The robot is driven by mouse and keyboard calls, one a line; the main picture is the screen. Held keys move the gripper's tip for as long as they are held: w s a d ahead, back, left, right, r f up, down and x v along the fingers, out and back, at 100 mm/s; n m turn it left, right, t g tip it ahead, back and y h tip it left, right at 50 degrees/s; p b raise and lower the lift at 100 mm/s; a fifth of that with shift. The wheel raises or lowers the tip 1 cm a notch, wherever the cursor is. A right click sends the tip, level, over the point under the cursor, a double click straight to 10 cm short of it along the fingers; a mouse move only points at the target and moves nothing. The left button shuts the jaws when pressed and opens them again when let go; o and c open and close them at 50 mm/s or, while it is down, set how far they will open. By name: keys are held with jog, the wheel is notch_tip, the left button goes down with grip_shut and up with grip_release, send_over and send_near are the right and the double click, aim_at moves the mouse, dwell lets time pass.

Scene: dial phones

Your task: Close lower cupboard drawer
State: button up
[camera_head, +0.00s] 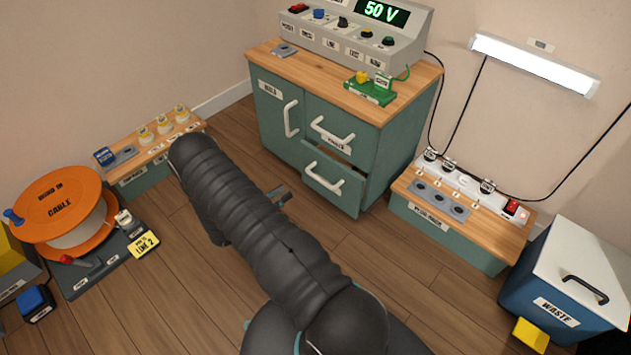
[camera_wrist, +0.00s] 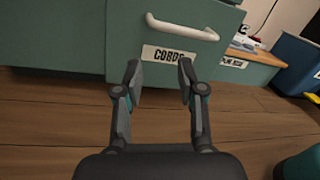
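The green cupboard (camera_head: 275,128) stands against the back wall. Its lower drawer (camera_head: 313,189) has a white bar handle (camera_head: 323,177) and sticks out a little, with a narrow gap showing above its front. In the wrist view the drawer front (camera_wrist: 122,28) carries a "CORDS" label (camera_wrist: 168,54) and the white handle (camera_wrist: 182,27) above it. My gripper (camera_wrist: 158,72) is open and empty, its fingertips low before the drawer front, below the handle. In the head view only part of my gripper (camera_head: 279,194) shows beside my arm, left of the drawer.
An upper drawer (camera_head: 335,125) and a door (camera_head: 279,112) on the cupboard look shut. A low socket bench (camera_head: 440,228) and a blue waste bin (camera_head: 560,290) stand to the right. A cable reel (camera_head: 62,205) is at the left. Wooden floor (camera_head: 385,262) is clear before the cupboard.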

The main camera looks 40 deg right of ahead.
aim_at(319, 178)
jog(key=s+d+n+g, duration=0.1)
jog(key=d+n, duration=0.2)
jog(key=d, duration=0.1)
jog(key=s+d+r+n+g, duration=0.1)
jog(key=d+n+g, duration=0.1)
jog(key=d+n, duration=0.2)
jog(key=s+d+r+n+g, duration=0.1)
jog(key=s+d+n, duration=0.1)
jog(key=d+n, duration=0.2)
jog(key=shift+s+d+g+h, duration=0.1)
jog(key=shift+d+g+h, duration=0.15)
jog(key=shift+g+h, duration=0.15)
dwell(0.4)
grip_shut()
